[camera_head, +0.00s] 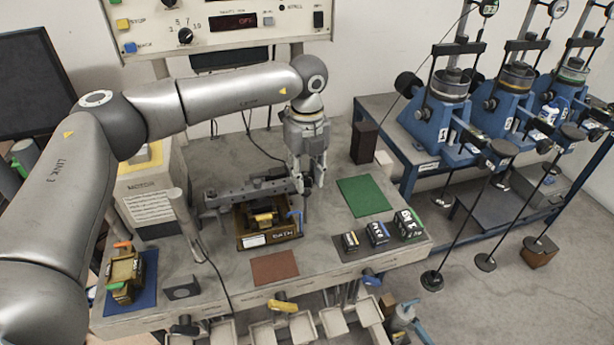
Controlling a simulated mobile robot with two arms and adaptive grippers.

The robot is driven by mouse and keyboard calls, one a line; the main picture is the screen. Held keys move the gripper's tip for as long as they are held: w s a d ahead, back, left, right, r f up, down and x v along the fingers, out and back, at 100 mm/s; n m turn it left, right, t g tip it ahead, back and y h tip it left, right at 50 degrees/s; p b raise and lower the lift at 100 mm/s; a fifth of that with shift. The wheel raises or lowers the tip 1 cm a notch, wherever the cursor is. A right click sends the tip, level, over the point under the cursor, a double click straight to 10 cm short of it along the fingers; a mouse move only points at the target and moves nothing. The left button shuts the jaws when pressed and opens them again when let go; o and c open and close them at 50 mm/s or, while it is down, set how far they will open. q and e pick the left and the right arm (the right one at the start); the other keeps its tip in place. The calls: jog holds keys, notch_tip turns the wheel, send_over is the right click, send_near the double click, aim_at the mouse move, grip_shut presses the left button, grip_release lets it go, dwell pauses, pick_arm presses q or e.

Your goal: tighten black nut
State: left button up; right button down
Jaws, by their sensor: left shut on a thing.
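My left gripper (308,180) comes down from above over the workbench, at the right end of a grey bar (245,191). It is shut on a small dark part, probably the black nut, between or just behind its fingers. The nut is too small and too covered to make out clearly. The bar lies across a brass-coloured box (268,236) with a smaller block (264,215) in it. My right gripper is not in view.
A green mat (364,197) and a brown mat (275,267) lie bare on the bench. Small labelled weights (378,234) stand at the front right. A blue mat (146,292) with another brass block is at the left. Blue lever frames (435,125) stand on the right.

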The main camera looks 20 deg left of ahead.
pick_arm(q)
jog(key=m+b, duration=0.2)
jog(key=m, duration=0.1)
jog(key=shift+f, duration=0.1)
jog(key=m+b, duration=0.2)
jog(key=m, duration=0.3)
jog(key=shift+a+b, duration=0.15)
jog(key=shift+b, duration=0.2)
jog(key=m+b, duration=0.1)
jog(key=m, duration=0.3)
jog(key=shift+a, duration=0.15)
jog(key=shift+a+r+m+b, duration=0.1)
jog(key=shift+m+b, duration=0.1)
jog(key=shift+m, duration=0.85)
jog(key=shift+r+m+b, duration=0.1)
jog(key=shift+m+b, duration=0.05)
jog(key=shift+m, duration=0.9)
jog(key=o, duration=1)
